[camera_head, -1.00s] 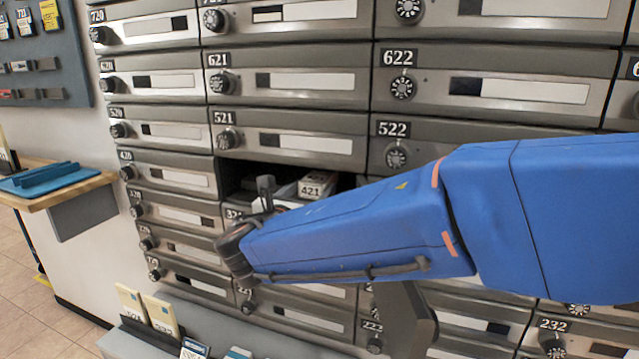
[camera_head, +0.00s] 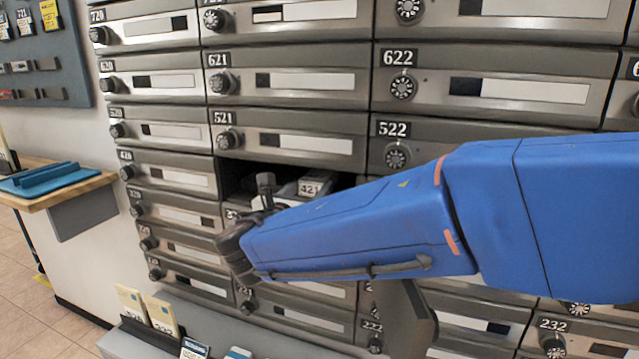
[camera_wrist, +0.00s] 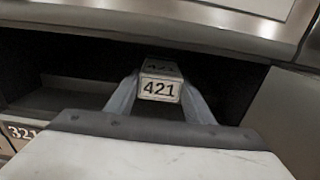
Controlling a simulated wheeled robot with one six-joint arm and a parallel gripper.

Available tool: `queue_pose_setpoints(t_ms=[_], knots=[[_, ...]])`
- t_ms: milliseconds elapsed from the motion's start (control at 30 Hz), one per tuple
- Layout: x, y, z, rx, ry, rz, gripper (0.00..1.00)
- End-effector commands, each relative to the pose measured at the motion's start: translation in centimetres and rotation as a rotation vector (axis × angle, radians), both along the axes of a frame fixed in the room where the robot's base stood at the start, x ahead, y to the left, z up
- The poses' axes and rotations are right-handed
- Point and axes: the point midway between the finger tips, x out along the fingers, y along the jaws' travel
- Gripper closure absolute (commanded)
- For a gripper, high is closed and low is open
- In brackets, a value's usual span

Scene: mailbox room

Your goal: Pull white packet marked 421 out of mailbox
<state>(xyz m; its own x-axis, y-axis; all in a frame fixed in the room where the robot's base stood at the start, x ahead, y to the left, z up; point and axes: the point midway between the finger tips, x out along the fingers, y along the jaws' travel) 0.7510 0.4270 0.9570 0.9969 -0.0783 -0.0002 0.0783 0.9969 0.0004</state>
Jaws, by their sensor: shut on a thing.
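The white packet marked 421 (camera_wrist: 160,88) shows its labelled end in the wrist view, between the two fingers of my gripper (camera_wrist: 160,100). My gripper is shut on it at the mouth of an open mailbox compartment (camera_wrist: 70,93). In the head view the packet (camera_head: 311,187) sits inside the dark opening below door 521, partly hidden by my blue arm. My gripper's fingers are mostly hidden behind the arm there. How far the packet reaches back into the compartment cannot be seen.
Shut mailbox doors surround the opening, such as 521 (camera_head: 290,140) above and 522 (camera_head: 470,145) to the right. A wooden shelf with a blue tray (camera_head: 45,178) is at the left. Yellow packets (camera_head: 150,310) stand in a rack below.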

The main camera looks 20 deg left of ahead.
Motion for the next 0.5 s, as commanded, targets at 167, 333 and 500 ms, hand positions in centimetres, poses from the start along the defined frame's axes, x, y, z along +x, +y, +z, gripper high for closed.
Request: queue_pose_setpoints(t_ms=[167,333,500], knots=[[-0.4,0.1,0.2,0.0,0.0,0.001,0.73],[-2.2,0.2,0.2,0.0,-0.001,0.003,0.73],[-4.1,0.4,0.3,0.001,0.0,0.002,0.73]])
